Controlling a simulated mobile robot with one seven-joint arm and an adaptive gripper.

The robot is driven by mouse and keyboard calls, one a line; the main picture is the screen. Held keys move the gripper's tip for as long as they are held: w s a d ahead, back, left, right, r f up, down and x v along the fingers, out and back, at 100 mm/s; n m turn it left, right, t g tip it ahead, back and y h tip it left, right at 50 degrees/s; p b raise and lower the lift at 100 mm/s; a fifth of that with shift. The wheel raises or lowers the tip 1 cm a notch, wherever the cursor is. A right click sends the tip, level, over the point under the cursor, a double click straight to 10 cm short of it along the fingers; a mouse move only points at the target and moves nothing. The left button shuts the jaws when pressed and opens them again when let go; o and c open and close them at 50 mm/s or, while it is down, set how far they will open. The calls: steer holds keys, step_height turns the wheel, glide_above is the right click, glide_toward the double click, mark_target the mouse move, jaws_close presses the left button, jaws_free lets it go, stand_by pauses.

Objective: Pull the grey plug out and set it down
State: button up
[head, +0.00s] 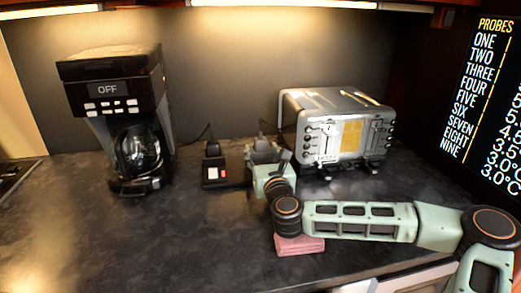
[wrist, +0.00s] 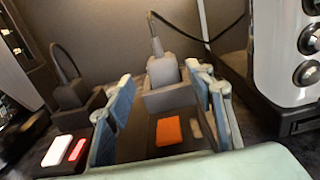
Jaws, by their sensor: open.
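In the wrist view the grey plug (wrist: 162,70) stands upright in a raised socket (wrist: 168,97) of a dark power strip, with a cord rising from its top. My gripper (wrist: 164,88) is open, with one blue-grey finger to each side of the plug's socket. I see no clear contact with the plug. A darker plug (wrist: 71,92) sits in another socket to the left, outside the fingers. In the head view my gripper (head: 270,165) is over the strip's right part and the grey plug (head: 261,143) shows just behind it, partly hidden.
A toaster (head: 338,130) stands close on the right and a coffee maker (head: 120,120) on the left. The strip's left block (head: 225,176) has a white and a red switch. A folded pink cloth (head: 300,244) lies under my arm. The front left counter (head: 130,240) is clear.

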mark_target(262, 145)
steer(key=x, duration=0.3)
steer(key=shift+w+d+r, duration=0.15)
steer(key=shift+w+r, duration=0.15)
steer(key=shift+r, duration=0.05)
steer(key=shift+w, duration=0.7)
steer(key=c, duration=1.3)
steer(key=shift+r, duration=0.1)
